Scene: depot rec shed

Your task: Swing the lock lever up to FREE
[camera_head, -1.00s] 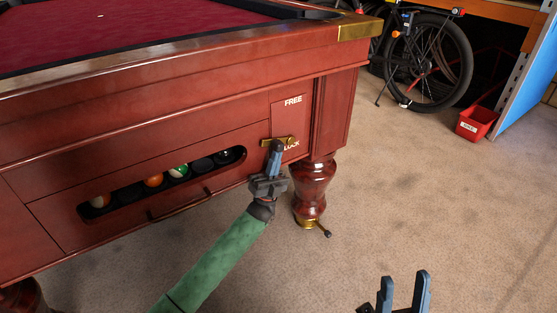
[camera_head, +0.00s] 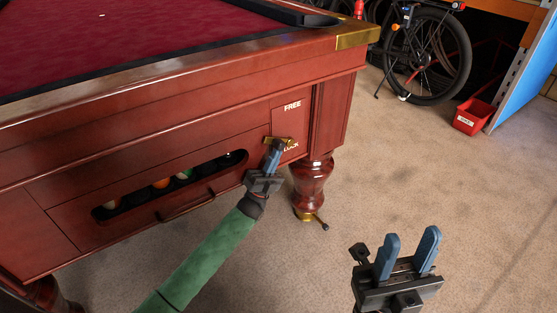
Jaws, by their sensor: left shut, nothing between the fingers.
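A brass lock lever (camera_head: 284,140) sits on a panel (camera_head: 291,124) on the side of the red-brown pool table. It lies roughly level, just above the word LOCK, with FREE printed higher up. My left gripper (camera_head: 274,150) is shut, its blue fingertips right at the lever's left part and just below it. I cannot tell whether they touch it. The fingers partly hide the lever's lower edge and the start of LOCK. My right gripper (camera_head: 407,254) is open and empty, over the carpet at the lower right.
The pool table (camera_head: 180,100) fills the left, with a ball slot (camera_head: 128,200) and a drawer handle (camera_head: 186,207). A turned leg (camera_head: 310,185) stands below the panel. A bicycle (camera_head: 430,60) and a red bin (camera_head: 473,117) are at the back right. Carpet between is clear.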

